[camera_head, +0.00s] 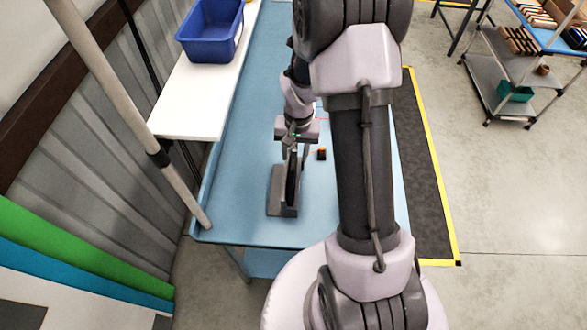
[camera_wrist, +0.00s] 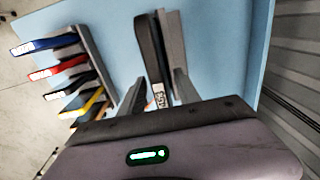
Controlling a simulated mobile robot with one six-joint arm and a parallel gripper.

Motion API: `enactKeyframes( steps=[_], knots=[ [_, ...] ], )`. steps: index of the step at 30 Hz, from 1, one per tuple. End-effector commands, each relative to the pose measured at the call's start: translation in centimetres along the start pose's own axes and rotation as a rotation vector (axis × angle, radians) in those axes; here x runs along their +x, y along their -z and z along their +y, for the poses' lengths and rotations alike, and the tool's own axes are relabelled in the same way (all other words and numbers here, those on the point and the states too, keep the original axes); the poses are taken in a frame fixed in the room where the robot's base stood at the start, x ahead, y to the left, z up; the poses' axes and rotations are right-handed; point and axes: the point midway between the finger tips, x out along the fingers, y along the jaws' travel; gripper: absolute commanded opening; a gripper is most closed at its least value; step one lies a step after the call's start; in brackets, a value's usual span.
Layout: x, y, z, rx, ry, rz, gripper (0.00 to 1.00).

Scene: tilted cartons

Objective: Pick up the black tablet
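The black tablet (camera_wrist: 150,55) stands on edge, beside an upright grey plate of its stand (camera_wrist: 173,45) in the wrist view. A white label shows on its near edge. My gripper (camera_wrist: 160,80) has its two fingers apart, one on each side of the tablet's near edge. A gap shows beside the left finger; contact on the right is unclear. In the head view the tablet (camera_head: 292,180) stands on the grey stand (camera_head: 277,205) on the blue table, below my gripper (camera_head: 297,158). My arm hides part of the table.
A grey rack (camera_wrist: 95,55) with blue, red, black and yellow items stands left in the wrist view. A small black-and-orange object (camera_head: 321,154) is right of the gripper. A blue bin (camera_head: 210,35) sits on a white surface. The table's near end (camera_head: 260,232) is clear.

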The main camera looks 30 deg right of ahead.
Motion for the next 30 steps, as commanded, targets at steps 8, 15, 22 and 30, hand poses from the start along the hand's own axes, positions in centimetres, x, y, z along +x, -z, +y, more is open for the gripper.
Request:
enactKeyframes(
  steps=[8,15,22,30],
  knots=[
    [-0.1,0.0,0.0,-0.001,0.000,0.000,0.02],
    [-0.1,0.1,0.0,-0.001,0.000,0.002,0.00],
    [-0.5,0.1,0.0,-0.001,0.001,0.003,0.00],
    [-3.8,0.1,-0.1,-0.002,0.001,0.005,0.00]
  ],
)
